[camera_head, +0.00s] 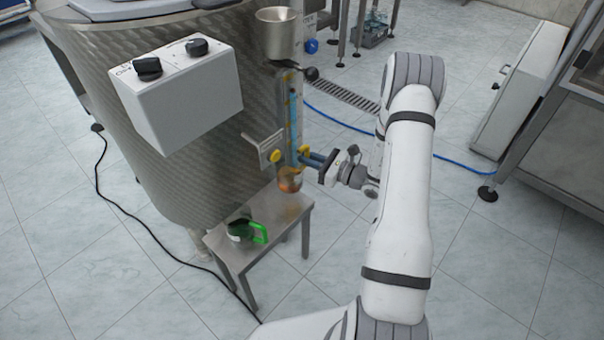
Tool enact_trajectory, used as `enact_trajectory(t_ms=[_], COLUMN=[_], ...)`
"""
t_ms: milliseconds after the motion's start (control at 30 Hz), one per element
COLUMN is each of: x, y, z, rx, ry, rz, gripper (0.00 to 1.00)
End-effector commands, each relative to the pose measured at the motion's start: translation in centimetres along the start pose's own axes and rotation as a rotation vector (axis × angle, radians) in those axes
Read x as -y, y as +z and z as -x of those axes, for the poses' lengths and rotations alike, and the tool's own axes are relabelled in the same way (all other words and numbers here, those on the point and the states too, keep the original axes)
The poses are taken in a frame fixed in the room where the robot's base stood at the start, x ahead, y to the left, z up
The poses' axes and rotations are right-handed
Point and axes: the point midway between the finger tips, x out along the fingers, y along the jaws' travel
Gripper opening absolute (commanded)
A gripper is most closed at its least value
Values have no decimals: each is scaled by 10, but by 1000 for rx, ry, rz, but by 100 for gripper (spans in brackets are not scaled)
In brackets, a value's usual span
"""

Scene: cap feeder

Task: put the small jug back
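A small jug (239,230), dark with a bright green handle (260,234), stands on a low metal stool (283,212) beside the large tank. My gripper (305,157) is above and to the right of the jug, clear of it. Its dark blue fingers point left at the lower part of an upright transparent tube (290,115) on the tank's side. Yellow parts show at the fingertips and on the tube's other side. I cannot tell whether the fingers touch or grip anything there. The inside of the jug is too small to make out.
The tank (185,190) carries a white control box (180,95) with black knobs. A metal funnel (278,35) tops the tube. A bracket (262,150) juts from the tank. A black cable (130,215) runs along the floor at left. Tiled floor in front is clear.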

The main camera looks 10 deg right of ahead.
Motion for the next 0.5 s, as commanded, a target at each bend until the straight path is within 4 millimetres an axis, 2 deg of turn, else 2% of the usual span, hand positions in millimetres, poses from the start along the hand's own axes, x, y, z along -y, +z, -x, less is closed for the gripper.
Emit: enact_trajectory(t_ms=[167,300,500], x=[4,4,3], y=[-2,-16,-23], z=[-18,-17,-17], rx=[1,1,1], ry=[2,0,1], rz=[0,-2,-1], gripper=[0,0,0])
